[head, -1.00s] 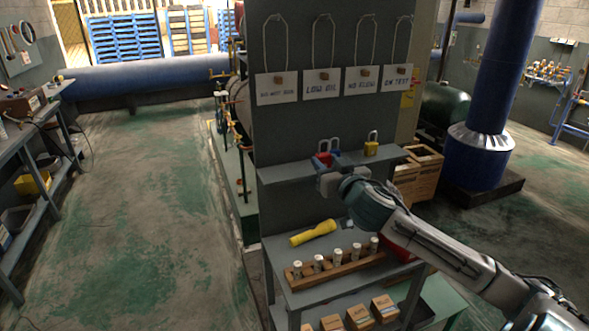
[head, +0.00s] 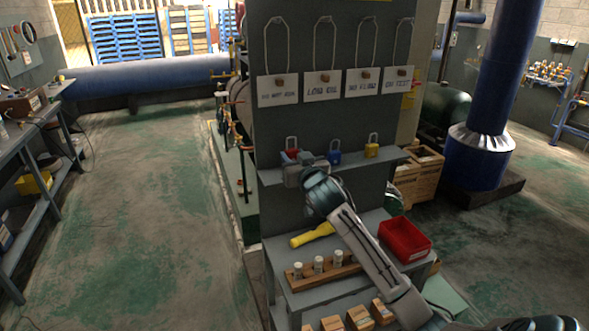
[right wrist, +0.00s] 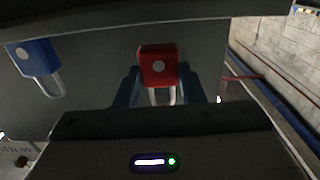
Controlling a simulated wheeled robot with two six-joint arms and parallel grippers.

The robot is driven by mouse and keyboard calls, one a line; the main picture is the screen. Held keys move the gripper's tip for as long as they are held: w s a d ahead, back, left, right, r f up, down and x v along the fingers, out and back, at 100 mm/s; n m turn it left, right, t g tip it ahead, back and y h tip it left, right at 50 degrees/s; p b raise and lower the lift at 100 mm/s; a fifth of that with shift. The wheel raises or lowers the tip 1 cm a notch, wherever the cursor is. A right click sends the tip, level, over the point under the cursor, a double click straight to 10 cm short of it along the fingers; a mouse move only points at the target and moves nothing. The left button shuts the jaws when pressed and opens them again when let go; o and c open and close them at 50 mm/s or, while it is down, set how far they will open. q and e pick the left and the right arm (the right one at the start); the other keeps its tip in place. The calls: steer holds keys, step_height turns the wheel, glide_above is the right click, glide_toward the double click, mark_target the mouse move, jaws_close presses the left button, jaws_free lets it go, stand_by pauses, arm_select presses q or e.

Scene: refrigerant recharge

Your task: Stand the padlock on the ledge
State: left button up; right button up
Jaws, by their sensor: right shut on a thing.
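A red padlock (head: 290,155) stands upright, shackle up, at the left part of the grey ledge (head: 392,155). My right gripper (head: 294,165) is shut on it from the front and hides its lower part in the head view. In the right wrist view the red padlock (right wrist: 158,65) is between the fingers. I cannot tell whether its base touches the ledge. A blue padlock (head: 334,158) stands on the ledge to its right, apart from it, and also shows in the right wrist view (right wrist: 36,59). My left gripper is not in view.
A yellow padlock (head: 371,151) stands further right on the ledge. Four tags, among them one reading LOW OIL (head: 322,84), hang above. Below are a yellow flashlight (head: 312,236), a wooden rack (head: 312,270) with vials and a red bin (head: 404,240).

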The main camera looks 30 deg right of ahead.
step_height(320, 180, down, 3)
steer(key=shift+b, duration=1.05)
steer(key=shift+r, duration=0.1)
steer(key=o, duration=0.9)
steer(key=shift+b+v, duration=1.65)
steer(key=shift+v, duration=4.4)
steer(key=shift+r, duration=0.1)
